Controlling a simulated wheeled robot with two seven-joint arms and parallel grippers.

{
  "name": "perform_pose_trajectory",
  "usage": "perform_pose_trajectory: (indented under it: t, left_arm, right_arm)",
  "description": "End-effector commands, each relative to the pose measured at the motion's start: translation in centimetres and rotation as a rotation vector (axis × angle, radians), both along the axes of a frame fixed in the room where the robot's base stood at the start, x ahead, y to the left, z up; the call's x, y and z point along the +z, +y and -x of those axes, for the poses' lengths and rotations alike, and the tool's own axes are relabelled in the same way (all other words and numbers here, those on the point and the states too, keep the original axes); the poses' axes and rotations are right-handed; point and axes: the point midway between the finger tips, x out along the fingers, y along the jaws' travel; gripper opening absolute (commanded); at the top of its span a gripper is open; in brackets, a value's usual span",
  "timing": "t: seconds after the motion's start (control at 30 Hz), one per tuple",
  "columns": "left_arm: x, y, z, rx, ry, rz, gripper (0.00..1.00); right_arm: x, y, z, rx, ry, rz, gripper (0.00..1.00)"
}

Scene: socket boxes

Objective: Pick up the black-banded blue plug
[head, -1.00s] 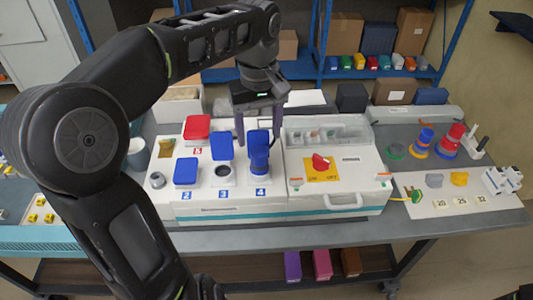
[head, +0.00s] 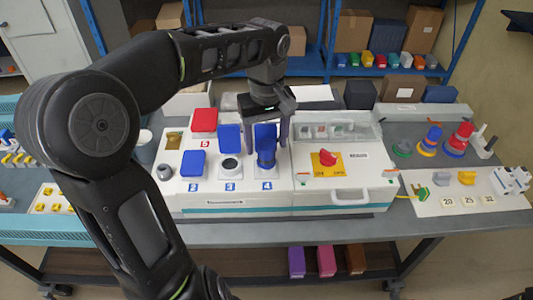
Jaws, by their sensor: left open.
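A blue plug (head: 266,157) stands upright in the socket marked 4 on the white socket box (head: 240,202), in front of that socket's raised blue lid. A black band on it is too small to make out. My left gripper (head: 266,138) is open above and around the upper part of this plug and lid, with one finger on each side. It holds nothing, and I cannot tell if it touches the plug. My right gripper is not in view.
Left of the plug are an open socket 3 (head: 230,166), a closed blue lid (head: 192,164) and a red lid (head: 204,120). A red rotary switch (head: 328,158) is on the right.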

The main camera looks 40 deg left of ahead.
Motion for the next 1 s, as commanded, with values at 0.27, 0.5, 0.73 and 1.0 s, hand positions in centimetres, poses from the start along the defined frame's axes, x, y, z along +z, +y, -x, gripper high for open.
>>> perform_pose_trajectory:
  t: [0.27, 0.5, 0.73, 1.0]
  left_arm:
    - [-2.9, 0.0, 0.0, -0.001, 0.001, 0.001, 0.62]
    - [-2.9, 0.0, 0.0, -0.001, -0.001, 0.001, 0.62]
    - [-2.9, 0.0, 0.0, -0.001, -0.001, 0.001, 0.62]
    - [-2.9, 0.0, 0.0, 0.000, -0.001, 0.001, 0.48]
  right_arm:
    - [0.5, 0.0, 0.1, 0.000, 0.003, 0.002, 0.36]
    - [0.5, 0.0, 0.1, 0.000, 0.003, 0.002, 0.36]
    - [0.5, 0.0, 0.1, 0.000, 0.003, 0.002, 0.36]
    - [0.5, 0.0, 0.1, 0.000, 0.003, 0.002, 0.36]
